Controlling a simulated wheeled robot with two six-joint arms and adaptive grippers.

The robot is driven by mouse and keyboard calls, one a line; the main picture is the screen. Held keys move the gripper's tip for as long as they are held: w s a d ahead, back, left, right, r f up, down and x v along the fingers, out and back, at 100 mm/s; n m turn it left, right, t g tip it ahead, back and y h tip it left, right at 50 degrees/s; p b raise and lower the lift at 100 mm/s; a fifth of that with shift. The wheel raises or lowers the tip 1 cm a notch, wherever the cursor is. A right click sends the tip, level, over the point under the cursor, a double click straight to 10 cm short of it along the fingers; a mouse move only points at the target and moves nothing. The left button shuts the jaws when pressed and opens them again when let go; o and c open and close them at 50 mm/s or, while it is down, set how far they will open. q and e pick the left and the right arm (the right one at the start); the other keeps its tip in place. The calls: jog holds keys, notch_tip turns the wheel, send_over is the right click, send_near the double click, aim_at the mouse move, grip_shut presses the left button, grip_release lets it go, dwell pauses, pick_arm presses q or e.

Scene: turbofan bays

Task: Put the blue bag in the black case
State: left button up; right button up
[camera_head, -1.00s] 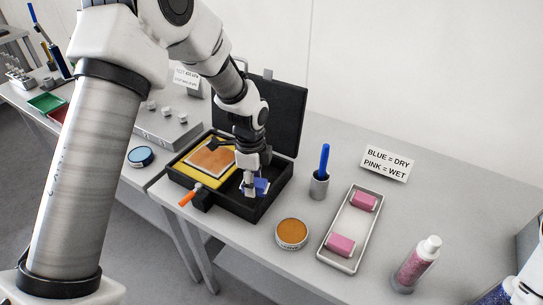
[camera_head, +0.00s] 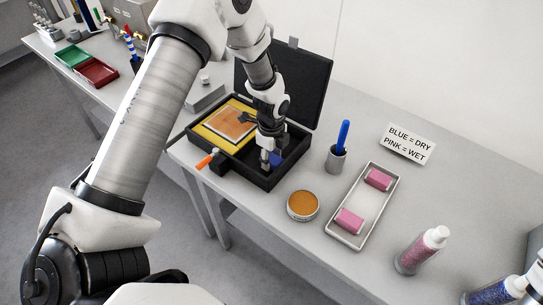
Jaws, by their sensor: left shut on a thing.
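The black case (camera_head: 262,182) stands open on the grey table, its lid tilted up at the back. My left gripper (camera_head: 270,162) reaches down into its right compartment from above. It is shut on the small blue bag (camera_head: 277,159), which is partly hidden behind the fingers. The bag is inside the case outline, low in the compartment; I cannot tell whether it touches the floor. The left compartment holds a yellow-framed tan panel (camera_head: 229,125). No fingers of my right gripper show.
To the right are an orange-topped round tin (camera_head: 302,205), a cup (camera_head: 336,159) with a blue tool, a tray (camera_head: 345,236) with pink blocks, and a pink bottle (camera_head: 416,256). A sign (camera_head: 408,143) stands behind.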

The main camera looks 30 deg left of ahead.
aim_at(272, 158)
pick_arm(q)
jog(key=shift+s+f, duration=0.1)
jog(key=shift+f, duration=0.05)
jog(key=o, duration=1)
jog(key=shift+c, duration=0.2)
jog(key=shift+o, duration=1.4)
jog(key=shift+w, duration=0.2)
jog(key=shift+s+r, duration=0.1)
jog(key=shift+r, duration=0.55)
notch_tip(272, 158, up, 11)
jog(key=b, duration=0.2)
jog(key=shift+b, duration=0.4)
